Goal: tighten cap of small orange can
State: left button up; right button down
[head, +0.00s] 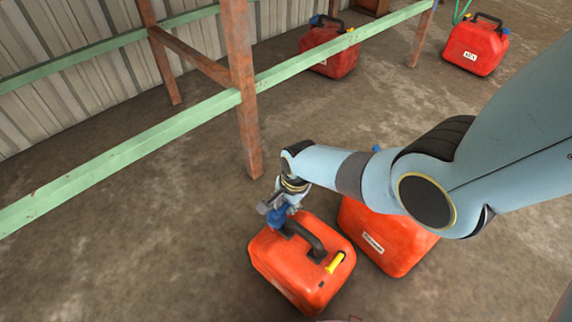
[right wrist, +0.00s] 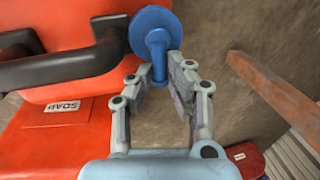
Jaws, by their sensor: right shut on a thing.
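The small orange can (head: 283,262) stands on the floor in the head view, with a black handle (head: 306,238) and a yellow piece on top. Its blue cap (head: 279,217) sits at the far left end of the top. My right gripper (head: 274,207) is shut on the blue cap from above. In the right wrist view the cap (right wrist: 151,28) shows as a round disc and stem between the fingers of my right gripper (right wrist: 161,72). The orange can also fills the upper left there (right wrist: 90,15). The cap's seat on the can is hidden. My left gripper is out of view.
A larger orange can (head: 398,250) with a white label stands close behind, partly under my right arm. Two red cans (head: 335,66) (head: 481,50) stand farther back. A green rail (head: 150,145) and rusty post (head: 244,100) stand near my gripper. Floor at left is clear.

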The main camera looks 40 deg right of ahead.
jog(key=c, duration=1.3)
grip_release()
jog(key=r, duration=0.4)
jog(key=s+r, duration=0.1)
jog(key=r, duration=0.3)
jog(key=s+r, duration=0.1)
jog(key=r, duration=0.2)
jog(key=shift+s+d+r, duration=0.2)
jog(key=shift+r, duration=0.2)
